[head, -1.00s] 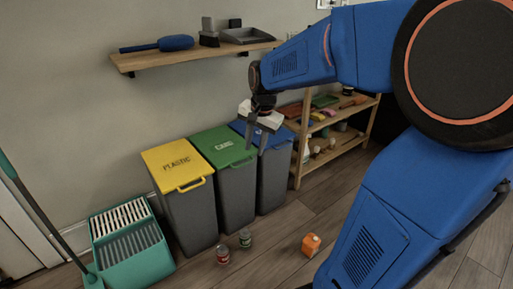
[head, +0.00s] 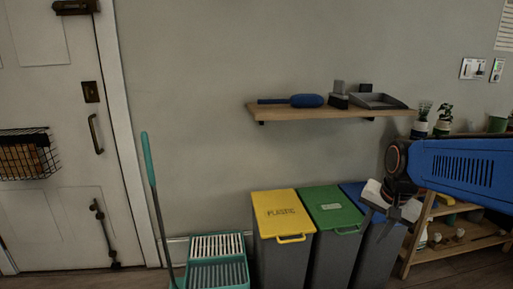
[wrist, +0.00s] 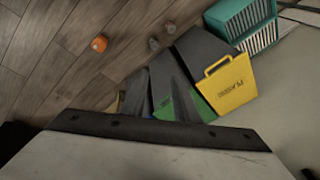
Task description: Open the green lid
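The green lid (head: 325,200) tops the middle of three grey bins in the head view. It lies closed and flat, with a green handle on its front edge. In the wrist view the green lid (wrist: 203,108) is partly hidden behind my gripper. My gripper (head: 397,224) hangs to the right of the green lid, in front of the blue lid (head: 352,190). Its fingers point down, look apart, and hold nothing. No contact with the green lid shows.
A yellow lid (head: 277,203) marked PLASTIC is on the left bin. A teal mop bucket (head: 218,272) stands further left. A wall shelf (head: 300,112) hangs above the bins. A wooden rack (head: 455,243) is at right.

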